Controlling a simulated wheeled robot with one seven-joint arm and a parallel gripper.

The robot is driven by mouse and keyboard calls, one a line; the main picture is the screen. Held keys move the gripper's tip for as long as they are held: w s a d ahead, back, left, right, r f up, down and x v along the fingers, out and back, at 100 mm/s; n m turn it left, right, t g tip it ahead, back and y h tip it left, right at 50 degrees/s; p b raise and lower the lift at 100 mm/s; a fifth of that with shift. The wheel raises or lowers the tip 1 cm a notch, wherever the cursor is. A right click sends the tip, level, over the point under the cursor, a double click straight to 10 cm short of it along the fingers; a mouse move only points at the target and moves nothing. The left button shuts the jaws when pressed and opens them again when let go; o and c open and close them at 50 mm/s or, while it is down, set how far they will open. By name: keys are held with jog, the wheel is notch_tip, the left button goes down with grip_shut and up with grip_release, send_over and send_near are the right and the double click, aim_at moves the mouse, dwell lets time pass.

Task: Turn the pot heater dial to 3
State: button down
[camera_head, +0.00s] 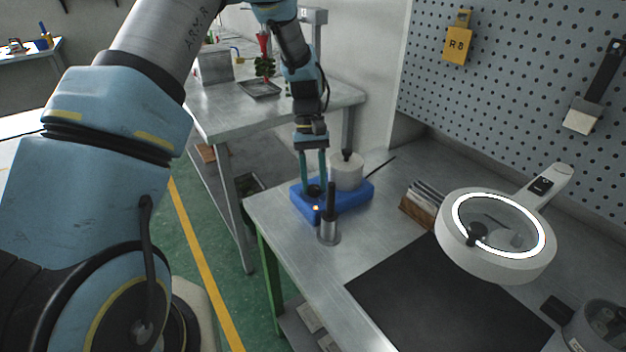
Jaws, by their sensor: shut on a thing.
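The pot heater (352,203) is a blue base on the left part of the metal workbench. A pale round pot with a dark knob (346,172) sits on its back right. The dark dial (314,191) is on the front left of the base. My gripper (314,184) comes down from above with its green fingers on the dial, shut on it. The fingers partly hide the dial, and its number marks are too small to read. A small orange light (316,208) shows on the front of the base.
A metal holder with a dark-handled tool (329,229) stands close in front of the heater. A wooden rack (420,208), a ring-lit magnifier (490,275) and a black mat (430,300) lie to the right. A pegboard (510,90) rises behind.

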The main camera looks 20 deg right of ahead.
jog(key=shift+s+d+f+m+t+y, duration=0.15)
jog(key=shift+m+y, duration=0.25)
jog(key=shift+m, duration=0.7)
jog(key=shift+w+a+r+m+t+y, duration=0.15)
jog(key=shift+m+y, duration=0.25)
jog(key=shift+m, duration=0.7)
jog(key=shift+s+d+f, duration=0.1)
jog(key=c, duration=0.5)
grip_release()
jog(key=b+v, duration=0.2)
jog(key=v, duration=0.9)
jog(key=shift+b, duration=0.3)
